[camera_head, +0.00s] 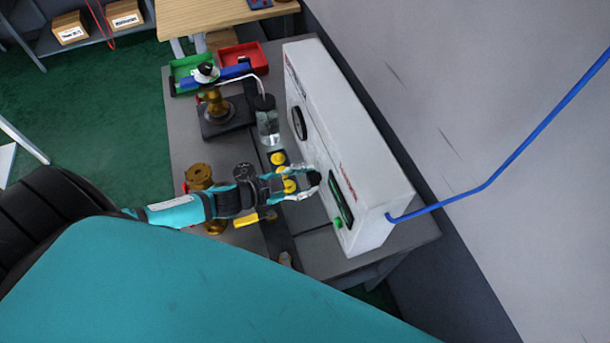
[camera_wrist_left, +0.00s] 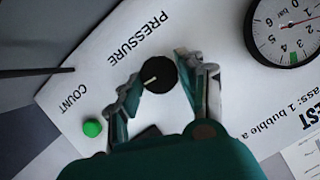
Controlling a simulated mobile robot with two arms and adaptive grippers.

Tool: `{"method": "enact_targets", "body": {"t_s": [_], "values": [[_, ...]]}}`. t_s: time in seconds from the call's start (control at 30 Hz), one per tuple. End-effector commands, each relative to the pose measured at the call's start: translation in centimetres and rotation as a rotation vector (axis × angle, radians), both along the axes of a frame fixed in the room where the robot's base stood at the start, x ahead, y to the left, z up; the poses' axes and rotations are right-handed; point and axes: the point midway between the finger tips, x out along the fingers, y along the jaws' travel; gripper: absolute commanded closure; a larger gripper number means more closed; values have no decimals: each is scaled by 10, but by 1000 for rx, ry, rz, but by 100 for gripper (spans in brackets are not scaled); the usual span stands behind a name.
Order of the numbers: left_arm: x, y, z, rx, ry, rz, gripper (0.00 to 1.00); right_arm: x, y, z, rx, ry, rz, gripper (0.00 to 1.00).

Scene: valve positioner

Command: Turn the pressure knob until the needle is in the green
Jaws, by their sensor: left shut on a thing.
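The white test box (camera_head: 345,150) stands on the grey bench, its labelled face toward my left arm. The black pressure knob (camera_wrist_left: 158,74), with a white pointer line, sits under the word PRESSURE; it also shows in the head view (camera_head: 314,178). My left gripper (camera_head: 308,182) is shut on the knob, one finger on either side in the left wrist view (camera_wrist_left: 160,84). The round gauge (camera_wrist_left: 285,30) is partly cut off by the picture's edge. Its needle appears to point away from the small green band (camera_wrist_left: 295,57). My right gripper is not in view.
A green button (camera_wrist_left: 92,128) is near the knob on the box face. A blue hose (camera_head: 470,195) runs from the box's end. Brass valves (camera_head: 198,177), a clear jar (camera_head: 267,125), and green and red trays (camera_head: 243,56) crowd the bench.

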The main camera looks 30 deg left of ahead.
Motion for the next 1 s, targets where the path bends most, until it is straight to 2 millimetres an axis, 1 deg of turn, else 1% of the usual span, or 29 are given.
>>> {"method": "enact_targets", "body": {"t_s": [0.37,0.7,1.0], "values": [[-2,-3,-5,262,-239,2,93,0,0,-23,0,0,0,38],[-3,-3,-9,503,-452,2,93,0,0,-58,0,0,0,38],[-3,-4,-10,676,-605,-1,93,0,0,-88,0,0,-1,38]]}}
